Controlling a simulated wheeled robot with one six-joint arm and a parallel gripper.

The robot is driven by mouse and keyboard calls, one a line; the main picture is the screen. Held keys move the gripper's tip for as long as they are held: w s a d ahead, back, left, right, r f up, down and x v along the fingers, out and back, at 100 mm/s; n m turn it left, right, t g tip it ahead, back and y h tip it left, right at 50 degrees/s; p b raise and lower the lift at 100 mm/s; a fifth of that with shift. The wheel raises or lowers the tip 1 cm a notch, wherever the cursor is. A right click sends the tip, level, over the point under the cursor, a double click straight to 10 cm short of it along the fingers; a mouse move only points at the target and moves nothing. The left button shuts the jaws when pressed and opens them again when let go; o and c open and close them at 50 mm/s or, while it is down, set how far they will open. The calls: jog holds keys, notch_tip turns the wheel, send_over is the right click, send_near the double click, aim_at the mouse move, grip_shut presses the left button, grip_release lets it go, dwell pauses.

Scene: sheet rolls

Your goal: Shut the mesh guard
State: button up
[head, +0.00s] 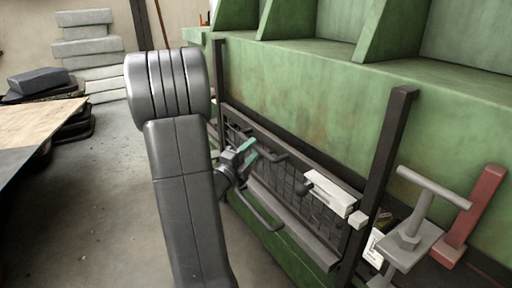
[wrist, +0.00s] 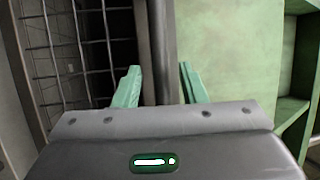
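The mesh guard (head: 312,208) is a dark wire grid in a grey frame, set low between two dark posts on the front of a green machine. The grid also shows at the left of the wrist view (wrist: 85,45). My gripper (head: 246,153) is at the guard's left part, in front of the grid. In the wrist view its two teal fingers (wrist: 160,82) are apart, with a dark bar (wrist: 158,40) showing between their tips. I cannot tell whether either finger touches the bar. My arm hides part of the guard's left end.
A white block (head: 330,191) sits on the guard's right part, beside the right post (head: 388,150). A grey T-handled clamp (head: 415,220) and a red bar (head: 475,215) stand further right. Grey slabs (head: 88,48) are stacked at the back left. Bare floor lies left of my arm.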

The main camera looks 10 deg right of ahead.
aim_at(256, 144)
jog(key=shift+x, duration=1.5)
jog(key=shift+c, duration=0.2)
grip_shut()
notch_tip(256, 144, down, 3)
jog(key=b, duration=0.4)
jog(key=shift+f, duration=0.2)
jog(key=shift+s, duration=0.1)
